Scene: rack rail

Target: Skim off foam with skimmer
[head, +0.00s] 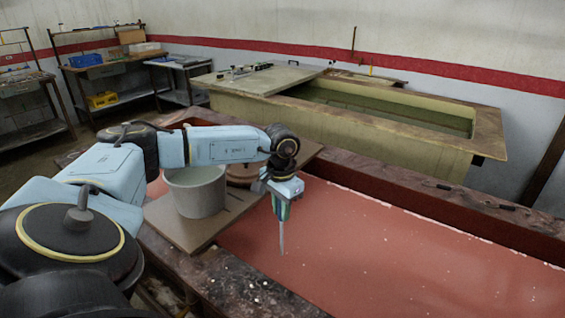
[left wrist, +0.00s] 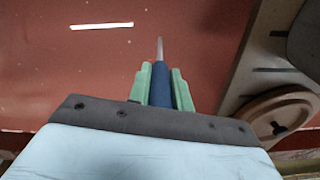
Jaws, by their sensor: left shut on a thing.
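My left gripper (head: 281,207) hangs over the red surface of a long vat (head: 370,250), fingers pointing down. Its green fingers, also in the left wrist view (left wrist: 163,85), are shut on a tool with a blue handle (left wrist: 160,84), likely the skimmer. A thin grey rod (head: 282,240) extends down from the grip. The tool's far end is not clearly visible, and I cannot tell whether it touches the surface. Small white specks, perhaps foam, are scattered over the red surface. A white strip (left wrist: 103,26) lies there in the left wrist view. My right gripper is not in view.
A grey bucket (head: 197,193) stands on a brown board (head: 185,231) across the vat, left of my gripper. A round wooden lid (left wrist: 270,119) lies on the board. The vat's dark rim (head: 440,192) runs along the back.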

